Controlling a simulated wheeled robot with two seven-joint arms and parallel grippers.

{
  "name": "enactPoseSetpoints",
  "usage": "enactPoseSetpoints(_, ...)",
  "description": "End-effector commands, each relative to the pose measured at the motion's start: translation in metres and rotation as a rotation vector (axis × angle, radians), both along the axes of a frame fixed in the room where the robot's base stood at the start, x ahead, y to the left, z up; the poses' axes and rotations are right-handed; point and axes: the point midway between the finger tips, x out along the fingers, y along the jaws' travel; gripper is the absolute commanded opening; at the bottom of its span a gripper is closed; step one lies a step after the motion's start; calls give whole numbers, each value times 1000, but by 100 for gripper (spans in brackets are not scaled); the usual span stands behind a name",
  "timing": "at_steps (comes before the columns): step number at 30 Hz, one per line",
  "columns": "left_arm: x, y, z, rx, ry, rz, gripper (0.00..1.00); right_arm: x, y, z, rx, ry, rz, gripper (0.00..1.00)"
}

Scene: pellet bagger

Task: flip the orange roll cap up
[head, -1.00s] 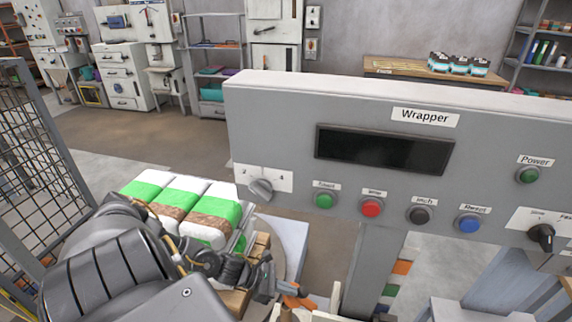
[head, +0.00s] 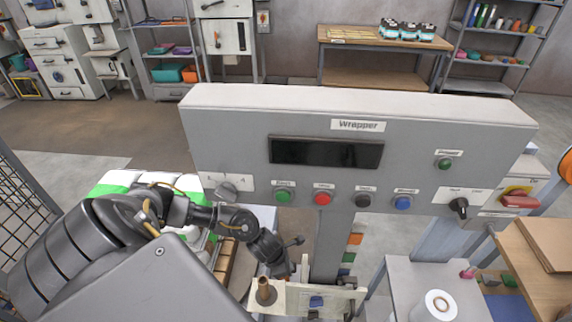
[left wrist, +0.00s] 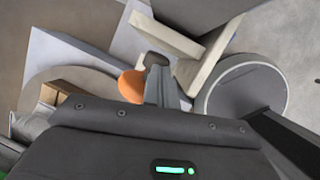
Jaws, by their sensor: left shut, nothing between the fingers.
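In the left wrist view, an orange rounded piece (left wrist: 133,85), which looks like the roll cap, shows just past the edge of my gripper housing. Its lower part is hidden behind the housing. The fingers of my left gripper (left wrist: 157,84) are close to its right side; I cannot tell whether they touch it. In the head view, my left gripper (head: 280,268) is shut and empty, low in front of the wrapper machine. The cap cannot be made out there. My right gripper is not in view.
The wrapper's control panel (head: 330,202) stands just behind my left arm, with several buttons and knobs. A brown upright peg (head: 265,291) stands near the gripper. A grey table (head: 400,280) with a white roll (head: 440,305) is to the right. White-green bags (head: 110,184) lie at left.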

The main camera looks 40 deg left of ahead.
Motion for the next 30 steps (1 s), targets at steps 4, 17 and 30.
enactPoseSetpoints(4,-1,0,-2,1,3,8,0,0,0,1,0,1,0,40)
enactPoseSetpoints(17,-1,-1,-2,1,3,9,0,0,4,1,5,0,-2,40)
enactPoseSetpoints(30,-13,5,28,2,-4,6,0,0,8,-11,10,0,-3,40)
